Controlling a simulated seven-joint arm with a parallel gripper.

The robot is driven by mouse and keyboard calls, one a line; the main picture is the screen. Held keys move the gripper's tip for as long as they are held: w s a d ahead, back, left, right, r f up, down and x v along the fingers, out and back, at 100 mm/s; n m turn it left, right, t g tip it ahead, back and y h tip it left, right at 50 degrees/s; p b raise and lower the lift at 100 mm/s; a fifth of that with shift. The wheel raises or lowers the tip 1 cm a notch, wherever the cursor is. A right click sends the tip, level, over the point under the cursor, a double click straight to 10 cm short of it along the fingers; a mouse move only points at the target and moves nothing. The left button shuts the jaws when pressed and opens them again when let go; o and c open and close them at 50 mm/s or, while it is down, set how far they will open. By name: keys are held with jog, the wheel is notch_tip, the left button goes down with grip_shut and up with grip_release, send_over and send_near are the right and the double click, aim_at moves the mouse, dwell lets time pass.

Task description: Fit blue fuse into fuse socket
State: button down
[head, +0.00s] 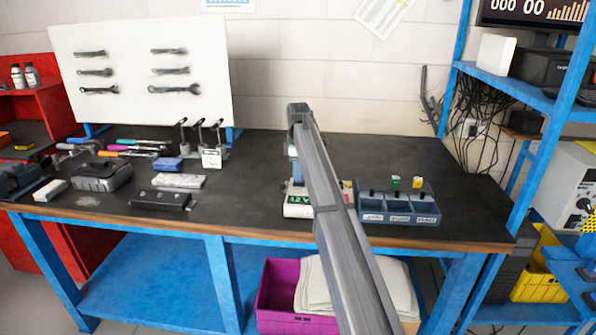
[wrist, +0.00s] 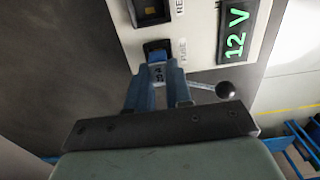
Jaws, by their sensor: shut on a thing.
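The blue fuse (wrist: 158,57) is between the fingertips of my gripper (wrist: 158,82) in the wrist view, and the jaws are shut on it. Its blue end points at the dark fuse socket (wrist: 156,44) in the pale tester panel, beside the word FUSE. The fuse end overlaps the socket's opening in this view. I cannot tell how deep it sits, or whether it sits in it at all. In the head view my arm covers the socket and the fuse. The tester (head: 298,210) shows there only in part, with a green 12 V display.
A lever with a black ball knob (wrist: 225,90) sticks out close to the right of my fingers. A relay socket (wrist: 152,10) lies beyond the fuse socket. A blue three-part bin (head: 398,217) stands right of the tester. The bench (head: 255,165) is clear left of the tester.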

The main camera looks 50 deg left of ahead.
jog(key=shift+f, duration=0.25)
dwell(0.5)
dwell(0.4)
jog(key=c, duration=0.9)
grip_release()
jog(key=shift+c, duration=0.2)
jog(key=shift+r, duration=0.15)
jog(key=shift+r, duration=3.35)
